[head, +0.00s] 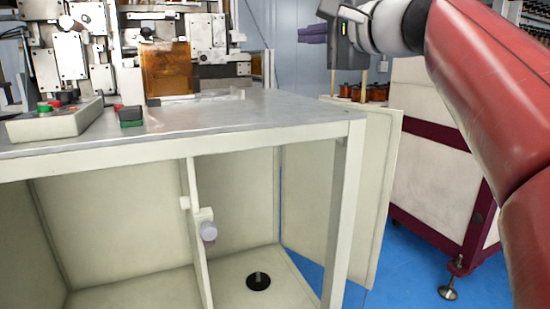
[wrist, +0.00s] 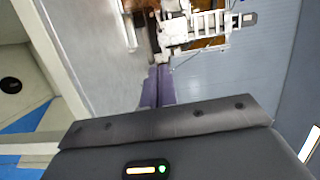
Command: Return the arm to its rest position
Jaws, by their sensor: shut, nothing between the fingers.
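My gripper (head: 302,34) is at the top of the head view, held in the air beyond the table's right corner, with its purple fingers pointing left. My red arm reaches up to it along the right side. In the wrist view the two purple fingers of my gripper (wrist: 158,72) lie side by side, shut with nothing between them. The winding machine (head: 168,68) stands on the table to the left, apart from the fingers.
The metal table (head: 250,112) has a control box (head: 55,120) with buttons at left. Below it is an open cabinet, its door (head: 368,195) swung out at right. A white and maroon cabinet (head: 435,150) stands behind my arm. Copper coils (head: 376,92) show near it.

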